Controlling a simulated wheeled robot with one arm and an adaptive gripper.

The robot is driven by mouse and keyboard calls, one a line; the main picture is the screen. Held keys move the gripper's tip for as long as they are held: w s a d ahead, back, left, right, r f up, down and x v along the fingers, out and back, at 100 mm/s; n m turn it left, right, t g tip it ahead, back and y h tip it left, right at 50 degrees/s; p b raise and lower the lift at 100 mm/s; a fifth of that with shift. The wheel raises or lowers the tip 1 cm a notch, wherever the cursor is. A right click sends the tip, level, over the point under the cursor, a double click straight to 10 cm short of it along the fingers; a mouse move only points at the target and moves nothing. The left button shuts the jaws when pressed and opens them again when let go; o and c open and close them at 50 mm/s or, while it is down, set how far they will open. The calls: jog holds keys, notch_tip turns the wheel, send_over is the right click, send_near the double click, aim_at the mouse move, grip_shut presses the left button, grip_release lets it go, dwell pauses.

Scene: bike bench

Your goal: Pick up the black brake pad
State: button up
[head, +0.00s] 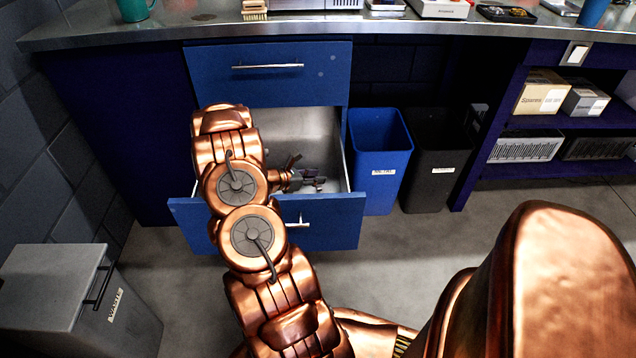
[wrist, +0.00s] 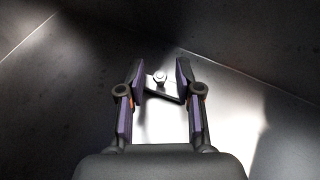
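A small part (wrist: 162,87), seemingly the brake pad, lies in the open drawer. In the wrist view it shows a dark lower edge and a pale metal nut or stud on top. My gripper (wrist: 160,80) is open, with one finger on each side of the part near the fingertips. I cannot tell whether the right finger touches it. In the head view my gripper (head: 312,183) reaches down into the lower blue drawer (head: 335,222); the part cannot be made out there.
The drawer's metal walls stand close around my gripper. A closed blue drawer (head: 268,74) is above it. A blue bin (head: 378,165) and a black bin (head: 430,175) stand to the right. A grey bin (head: 70,300) stands at the lower left. The bench top (head: 150,35) overhangs behind.

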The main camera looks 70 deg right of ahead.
grip_shut()
